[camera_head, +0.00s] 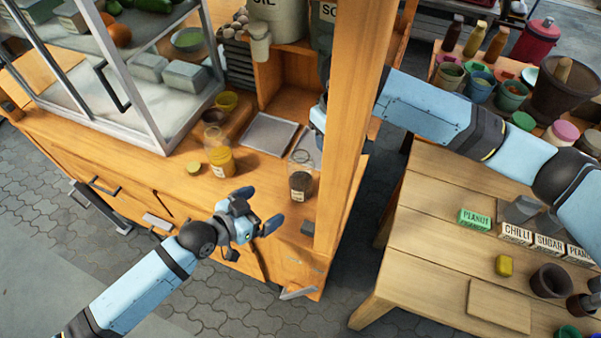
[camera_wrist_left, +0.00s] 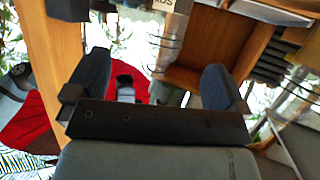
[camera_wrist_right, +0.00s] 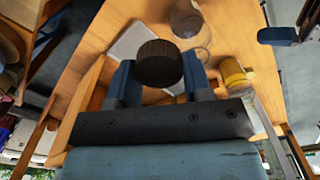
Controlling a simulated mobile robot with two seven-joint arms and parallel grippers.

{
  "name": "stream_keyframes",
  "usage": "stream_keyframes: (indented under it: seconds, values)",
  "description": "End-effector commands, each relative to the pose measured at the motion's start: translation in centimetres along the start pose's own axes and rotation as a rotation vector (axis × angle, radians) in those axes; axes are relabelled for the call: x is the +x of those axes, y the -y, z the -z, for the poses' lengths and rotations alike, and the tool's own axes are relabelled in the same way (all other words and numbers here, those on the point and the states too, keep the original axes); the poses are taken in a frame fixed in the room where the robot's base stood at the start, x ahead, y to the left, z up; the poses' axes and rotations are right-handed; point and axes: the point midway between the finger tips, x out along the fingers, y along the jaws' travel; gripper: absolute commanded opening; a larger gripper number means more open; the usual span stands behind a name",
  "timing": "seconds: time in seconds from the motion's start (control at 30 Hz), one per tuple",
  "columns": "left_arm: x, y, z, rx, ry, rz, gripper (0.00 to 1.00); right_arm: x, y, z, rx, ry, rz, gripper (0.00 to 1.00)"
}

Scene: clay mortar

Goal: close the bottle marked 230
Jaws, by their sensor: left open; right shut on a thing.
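Two glass bottles stand on the wooden counter: one with yellow contents (camera_head: 220,160) and one with dark contents (camera_head: 301,180). Their label numbers are too small to read. My right gripper (camera_wrist_right: 159,78) is shut on a dark round cap (camera_wrist_right: 159,60), off the counter. In the right wrist view a clear glass bottle (camera_wrist_right: 187,20) and the yellow bottle (camera_wrist_right: 235,72) show beyond it. The wooden post mostly hides this gripper in the head view. A small yellowish lid (camera_head: 194,168) lies left of the yellow bottle. My left gripper (camera_head: 258,209) is open and empty in front of the counter edge.
A wooden post (camera_head: 352,130) rises right of the dark bottle. A grey tray (camera_head: 270,134) lies behind the bottles, and a glass case (camera_head: 185,115) stands at left. A wooden table (camera_head: 430,220) with labelled blocks is at right. The counter's front strip is mostly clear.

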Motion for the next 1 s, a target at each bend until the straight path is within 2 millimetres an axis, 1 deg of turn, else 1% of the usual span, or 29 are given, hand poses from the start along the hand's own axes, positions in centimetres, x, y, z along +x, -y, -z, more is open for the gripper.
stream_keyframes:
  seconds: [0.03, 0.1, 0.2, 0.33, 0.47, 0.8, 0.93, 1.0]
  values:
    - [0.2, 0.7, 1.5, 0.028, 0.003, -0.027, 1.00, -1.0, 1.0, 1.3, -0.048, -0.002, -0.004, 0.24]
    - [0.4, 1.2, 2.7, 0.052, 0.008, -0.062, 1.00, -1.6, 2.1, 2.7, -0.114, -0.002, -0.002, 0.24]
    - [0.6, 2.2, 4.0, 0.081, 0.021, -0.099, 1.00, -2.3, 3.5, 4.3, -0.192, -0.002, -0.001, 0.24]
    - [0.6, 3.0, 4.8, 0.101, 0.036, -0.125, 1.00, -2.9, 4.5, 5.5, -0.256, 0.000, -0.001, 0.24]
    - [0.6, 3.3, 5.0, 0.106, 0.042, -0.136, 1.00, -2.9, 4.9, 6.0, -0.280, 0.000, 0.001, 0.24]
    - [0.7, 3.3, 5.0, 0.104, 0.041, -0.136, 1.00, -2.9, 4.9, 5.9, -0.281, 0.000, 0.002, 0.24]
    - [1.6, 3.2, 5.0, 0.104, 0.040, -0.135, 1.00, -2.9, 4.9, 5.9, -0.280, 0.000, 0.002, 0.24]
    - [2.5, 3.0, 5.0, 0.103, 0.039, -0.135, 1.00, -2.9, 4.9, 5.9, -0.280, 0.000, 0.001, 0.24]
